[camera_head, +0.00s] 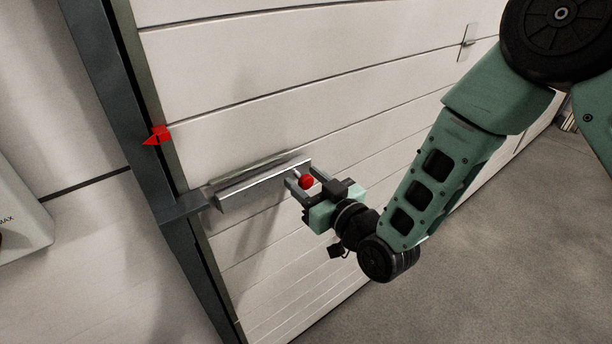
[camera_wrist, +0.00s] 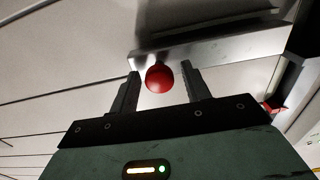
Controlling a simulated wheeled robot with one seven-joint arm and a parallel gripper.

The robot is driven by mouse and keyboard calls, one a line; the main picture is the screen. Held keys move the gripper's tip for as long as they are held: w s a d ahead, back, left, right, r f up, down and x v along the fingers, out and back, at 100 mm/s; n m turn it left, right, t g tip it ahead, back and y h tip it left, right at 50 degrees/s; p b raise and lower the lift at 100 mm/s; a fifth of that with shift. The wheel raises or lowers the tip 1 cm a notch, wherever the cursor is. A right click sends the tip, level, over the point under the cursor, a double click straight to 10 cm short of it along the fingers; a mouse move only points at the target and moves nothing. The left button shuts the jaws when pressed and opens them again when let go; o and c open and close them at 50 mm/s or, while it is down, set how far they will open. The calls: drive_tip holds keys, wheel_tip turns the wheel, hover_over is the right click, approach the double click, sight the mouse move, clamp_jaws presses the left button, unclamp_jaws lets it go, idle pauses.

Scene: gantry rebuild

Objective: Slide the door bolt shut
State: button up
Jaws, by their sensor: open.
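The door bolt (camera_head: 262,183) is a long grey metal housing mounted level on the white panelled door; it also shows in the wrist view (camera_wrist: 225,48). A red ball knob (camera_head: 306,181) sticks out near the housing's right end. A grey bracket (camera_head: 188,207) sits on the dark door frame at the housing's left end. My gripper (camera_head: 299,187) is open, with one finger on each side of the knob. In the wrist view the knob (camera_wrist: 159,78) sits between the fingertips, with a small gap on both sides. The bolt's rod is mostly hidden inside the housing.
A red arrow marker (camera_head: 157,136) on the dark frame (camera_head: 118,98) points left. A small metal fitting (camera_head: 467,42) sits on the door at upper right. A pale box (camera_head: 18,215) stands at the left edge. The grey floor (camera_head: 480,270) at right is clear.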

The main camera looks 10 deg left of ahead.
sight(271, 184)
drive_tip(key=shift+w+a, duration=0.15)
drive_tip(key=shift+a, duration=0.1)
clamp_jaws()
drive_tip(key=s+a+b, duration=0.1)
drive_tip(key=s+a, duration=0.1)
drive_tip(key=s+a+b, duration=0.1)
drive_tip(key=s+b, duration=0.1)
drive_tip(key=shift+s+a+f, duration=0.1)
drive_tip(key=shift+a+f, duration=0.05)
drive_tip(key=shift+a, duration=0.2)
drive_tip(key=shift+s+a, duration=0.1)
drive_tip(key=shift+s, duration=0.05)
unclamp_jaws()
drive_tip(key=shift+s+a, duration=0.1)
